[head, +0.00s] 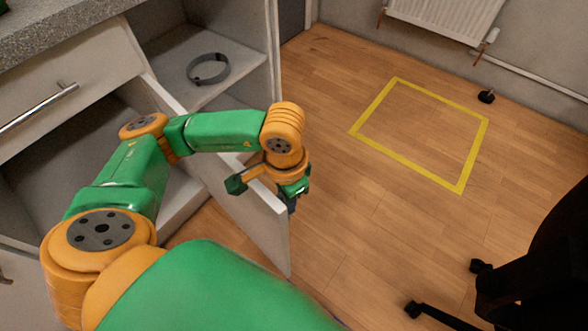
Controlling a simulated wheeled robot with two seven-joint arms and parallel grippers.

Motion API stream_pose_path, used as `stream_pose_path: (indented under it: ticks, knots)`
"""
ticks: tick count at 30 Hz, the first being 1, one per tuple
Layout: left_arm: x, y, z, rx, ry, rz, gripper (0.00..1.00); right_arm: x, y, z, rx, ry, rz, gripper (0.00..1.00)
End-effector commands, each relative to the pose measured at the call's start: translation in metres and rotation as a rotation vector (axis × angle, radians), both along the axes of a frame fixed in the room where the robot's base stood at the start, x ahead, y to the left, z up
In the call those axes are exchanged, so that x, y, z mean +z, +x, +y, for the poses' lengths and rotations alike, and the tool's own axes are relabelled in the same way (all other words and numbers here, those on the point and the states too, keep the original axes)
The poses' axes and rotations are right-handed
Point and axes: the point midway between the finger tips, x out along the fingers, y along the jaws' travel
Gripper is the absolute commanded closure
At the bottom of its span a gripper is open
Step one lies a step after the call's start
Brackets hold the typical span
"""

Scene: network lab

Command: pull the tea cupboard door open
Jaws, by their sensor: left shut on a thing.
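The tea cupboard door (240,205) is a white panel swung well out from the cabinet, with the dark cupboard interior (50,150) showing behind it. My left gripper (291,200) is at the door's free edge, its fingers on the outer side and shut on the door handle. The handle itself is hidden behind the gripper and the door. My left arm reaches over the top of the door. My right gripper is out of view.
A drawer (60,95) with a bar handle is above the cupboard. A grey ring (208,69) lies on an open shelf beside it. A yellow floor outline (460,190) encloses bare wood floor. A black chair (535,275) stands at lower right, a radiator (445,15) at the back wall.

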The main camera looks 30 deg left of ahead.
Motion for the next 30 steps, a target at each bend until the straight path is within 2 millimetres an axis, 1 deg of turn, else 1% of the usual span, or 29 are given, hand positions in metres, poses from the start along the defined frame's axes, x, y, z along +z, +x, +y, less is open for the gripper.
stream_pose_path:
  ticks: [5,6,8,9,17,20,21,25,27,30]
  knots:
    - [0.001,0.0,0.0,-0.001,0.0,0.0,1.0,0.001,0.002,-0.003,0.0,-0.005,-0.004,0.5]
    - [0.001,0.0,0.0,-0.001,0.0,0.0,0.74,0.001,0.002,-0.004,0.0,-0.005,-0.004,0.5]
    - [0.001,0.0,0.0,-0.001,0.0,0.0,0.58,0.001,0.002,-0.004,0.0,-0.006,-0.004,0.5]
    - [0.001,0.0,0.0,-0.001,0.0,0.0,0.55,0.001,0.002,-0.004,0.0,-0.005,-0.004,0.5]
    - [0.002,0.0,0.0,0.0,0.0,0.0,0.55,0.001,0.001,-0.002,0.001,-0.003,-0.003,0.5]
    - [0.017,0.001,-0.001,0.0,-0.002,-0.004,0.55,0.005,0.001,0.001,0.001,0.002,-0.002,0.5]
    - [0.026,0.001,0.0,0.0,-0.001,-0.004,0.55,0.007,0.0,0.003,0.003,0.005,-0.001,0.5]
    - [0.054,0.001,0.0,-0.001,-0.001,-0.005,0.55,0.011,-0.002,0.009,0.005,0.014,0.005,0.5]
    - [0.065,0.001,-0.001,-0.001,-0.001,-0.003,0.55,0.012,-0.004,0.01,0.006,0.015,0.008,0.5]
    - [0.071,0.0,0.0,0.0,0.0,-0.001,0.55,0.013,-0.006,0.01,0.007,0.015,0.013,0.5]
